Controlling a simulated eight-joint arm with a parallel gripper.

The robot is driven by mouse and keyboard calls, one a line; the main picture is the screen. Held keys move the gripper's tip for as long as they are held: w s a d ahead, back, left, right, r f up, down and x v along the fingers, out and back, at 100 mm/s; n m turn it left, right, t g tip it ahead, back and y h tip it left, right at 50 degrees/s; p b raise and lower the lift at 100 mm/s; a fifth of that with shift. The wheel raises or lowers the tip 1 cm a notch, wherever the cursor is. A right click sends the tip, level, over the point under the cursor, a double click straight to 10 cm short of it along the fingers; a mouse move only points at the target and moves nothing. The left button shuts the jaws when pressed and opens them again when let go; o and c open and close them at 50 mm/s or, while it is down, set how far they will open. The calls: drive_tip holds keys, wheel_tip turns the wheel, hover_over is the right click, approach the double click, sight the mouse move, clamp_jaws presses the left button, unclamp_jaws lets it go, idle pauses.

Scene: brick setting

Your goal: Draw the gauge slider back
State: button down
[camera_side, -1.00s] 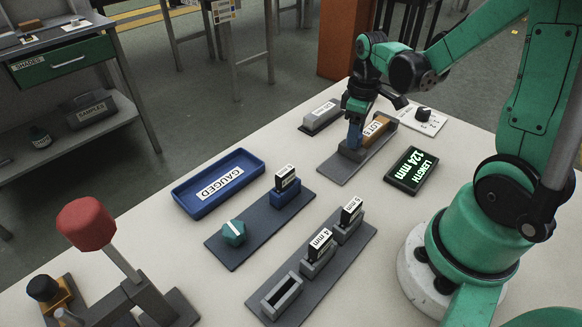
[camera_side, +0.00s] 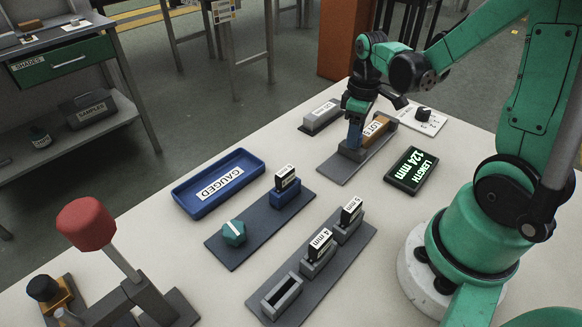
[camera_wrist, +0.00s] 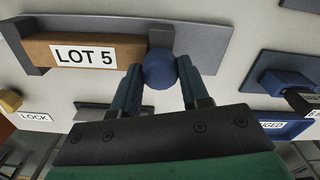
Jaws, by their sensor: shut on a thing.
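The length gauge is a grey base plate (camera_side: 338,172) with an orange-brown brick labelled LOT 5 (camera_side: 376,130) on it. In the wrist view the brick (camera_wrist: 90,52) lies between a dark end stop (camera_wrist: 28,48) and the grey slider block (camera_wrist: 162,38); the slider looks to be against the brick's end. The slider carries a round blue knob (camera_wrist: 160,71). My gripper (camera_wrist: 160,82) has a finger on each side of this knob and is shut on it. In the side view my gripper (camera_side: 354,138) hides most of the knob. The display (camera_side: 411,170) reads LENGTH 124 mm.
A blue GAUGED tray (camera_side: 196,202) stands left of the gauge. Nearer are a plate with a teal knob (camera_side: 234,233) and a blue block, and a rack (camera_side: 345,255) with labelled pieces. A grey labelled block (camera_side: 319,118) and a white switch panel (camera_side: 425,122) flank the gauge.

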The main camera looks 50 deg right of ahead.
sight(343, 163)
drive_tip(key=shift+a, duration=1.6)
drive_tip(key=shift+c, duration=2.1)
unclamp_jaws()
drive_tip(key=shift+d+r, duration=0.1)
drive_tip(key=shift+r, duration=2.7)
drive_tip(key=a+r+m+t, duration=0.3)
drive_tip(key=a+t, duration=0.4)
drive_tip(key=a, duration=0.2)
drive_tip(key=shift+w+a+r, duration=0.2)
drive_tip(key=shift+w+r, duration=0.1)
drive_tip(key=shift+w, duration=0.05)
